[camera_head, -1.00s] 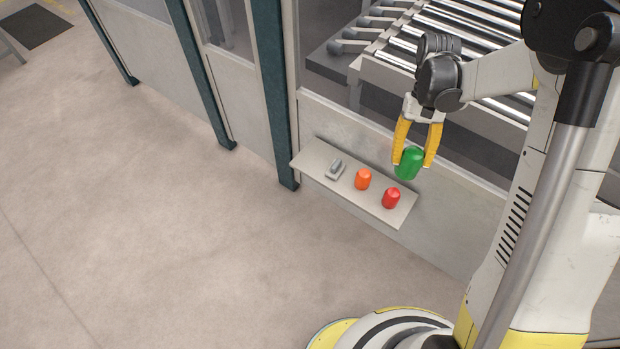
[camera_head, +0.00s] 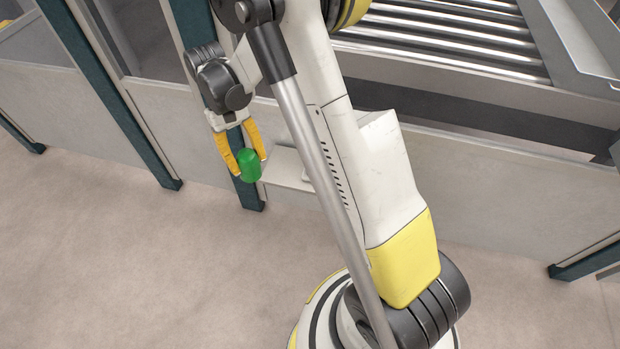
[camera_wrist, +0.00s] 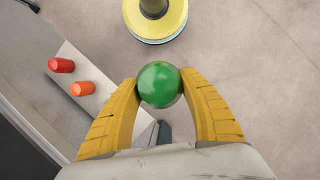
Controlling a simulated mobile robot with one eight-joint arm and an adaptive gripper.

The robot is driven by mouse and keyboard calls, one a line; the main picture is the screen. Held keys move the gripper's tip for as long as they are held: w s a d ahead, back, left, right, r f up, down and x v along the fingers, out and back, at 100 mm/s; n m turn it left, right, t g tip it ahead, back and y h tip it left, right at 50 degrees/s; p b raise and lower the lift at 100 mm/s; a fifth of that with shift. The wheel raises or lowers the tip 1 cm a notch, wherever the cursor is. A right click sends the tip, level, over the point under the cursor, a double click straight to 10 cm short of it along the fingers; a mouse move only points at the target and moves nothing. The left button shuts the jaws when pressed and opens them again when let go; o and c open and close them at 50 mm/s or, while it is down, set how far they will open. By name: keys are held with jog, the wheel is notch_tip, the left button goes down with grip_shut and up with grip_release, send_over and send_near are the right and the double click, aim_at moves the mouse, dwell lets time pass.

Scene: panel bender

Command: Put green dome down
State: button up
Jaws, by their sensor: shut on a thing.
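My gripper (camera_head: 248,164) has yellow fingers and is shut on the green dome (camera_head: 250,166). In the wrist view the green dome (camera_wrist: 160,84) sits between the two fingertips. The dome is held in the air beside the left end of the light grey shelf (camera_head: 287,168). In the wrist view the shelf (camera_wrist: 98,112) lies below and to the left of the gripper. The red dome (camera_wrist: 61,65) and the orange dome (camera_wrist: 82,88) stand on it. In the head view my arm hides most of the shelf and both these domes.
The shelf is fixed to a grey panel wall (camera_head: 480,178) with dark teal posts (camera_head: 108,100). A roller conveyor (camera_head: 450,45) is behind the wall. Open concrete floor (camera_head: 120,270) lies in front. My round yellow base shows at the top of the wrist view.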

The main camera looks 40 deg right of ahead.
jog(key=shift+w+a+f+m, duration=0.15)
jog(key=shift+w+f+m, duration=0.55)
jog(key=shift+f, duration=0.05)
jog(key=w+d+f+m+t+y+b, duration=0.1)
jog(key=w+d+f+m+y+b, duration=0.1)
jog(key=w+d+f+m+y, duration=0.3)
jog(key=m+t+h+b, duration=0.45)
jog(key=m+t, duration=0.35)
jog(key=m, duration=1.8)
send_over(278, 163)
jog(key=s, duration=0.2)
notch_tip(278, 163, down, 10)
jog(key=f, duration=0.1)
jog(key=shift+y, duration=0.35)
jog(key=f+b, duration=0.1)
jog(key=f, duration=0.2)
jog(key=f+b, duration=0.2)
jog(key=f, duration=0.1)
jog(key=f+b, duration=0.2)
jog(key=f, duration=0.1)
jog(key=shift+d, duration=0.25)
jog(key=shift+r, duration=0.15)
